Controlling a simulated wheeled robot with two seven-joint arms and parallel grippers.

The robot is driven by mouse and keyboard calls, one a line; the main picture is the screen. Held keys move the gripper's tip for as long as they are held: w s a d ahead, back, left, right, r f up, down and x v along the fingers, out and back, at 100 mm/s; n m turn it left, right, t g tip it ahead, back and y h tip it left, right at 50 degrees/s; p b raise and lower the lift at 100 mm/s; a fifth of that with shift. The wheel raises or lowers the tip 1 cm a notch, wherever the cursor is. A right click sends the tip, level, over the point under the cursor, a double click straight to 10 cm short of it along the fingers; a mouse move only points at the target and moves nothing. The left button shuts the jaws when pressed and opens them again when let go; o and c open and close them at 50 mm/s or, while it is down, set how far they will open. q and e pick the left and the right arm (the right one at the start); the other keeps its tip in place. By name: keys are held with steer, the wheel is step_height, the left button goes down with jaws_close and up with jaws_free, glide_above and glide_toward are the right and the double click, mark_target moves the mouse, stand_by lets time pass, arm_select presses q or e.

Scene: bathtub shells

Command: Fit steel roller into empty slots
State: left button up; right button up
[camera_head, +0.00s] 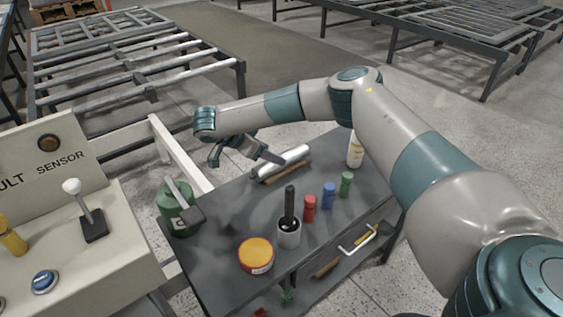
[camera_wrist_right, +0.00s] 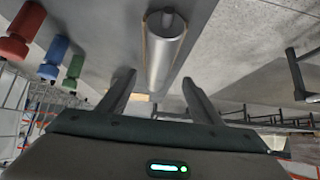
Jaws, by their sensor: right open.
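A steel roller (camera_head: 284,161) lies on the dark workbench (camera_head: 233,211), near its back edge and beside a brown strip. My right gripper (camera_head: 246,157) is above the bench, at the roller's left end, open and empty. In the right wrist view the roller (camera_wrist_right: 166,50) lies ahead of and between the two spread fingers of the right gripper (camera_wrist_right: 160,88), apart from them. The roller conveyor (camera_head: 130,72) stands on the floor at the back left, with rollers and wide gaps between them. My left gripper is not in view.
The bench holds a green canister (camera_head: 178,212), an orange-lidded tub (camera_head: 256,255), a cup with a black handle (camera_head: 289,233), red, blue and green bottles (camera_head: 329,195) and a white bottle (camera_head: 355,151). A control console (camera_head: 75,225) stands left. More conveyor frames (camera_head: 450,25) stand behind.

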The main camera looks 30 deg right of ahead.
steer(key=shift+s+d+f, duration=0.1)
steer(key=shift+d+f, duration=0.1)
steer(key=shift+f, duration=0.15)
steer(key=p+x, duration=0.1)
steer(key=x, duration=0.2)
steer(key=shift+s+a+f, duration=0.1)
steer(key=shift+s+f, duration=0.05)
steer(key=shift+f, duration=0.05)
steer(key=shift+d+f, duration=0.35)
steer(key=shift+f, duration=0.05)
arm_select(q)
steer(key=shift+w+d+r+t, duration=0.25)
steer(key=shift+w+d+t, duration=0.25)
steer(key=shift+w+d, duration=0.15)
arm_select(e)
steer(key=c, duration=1.5)
steer(key=shift+r, duration=0.15)
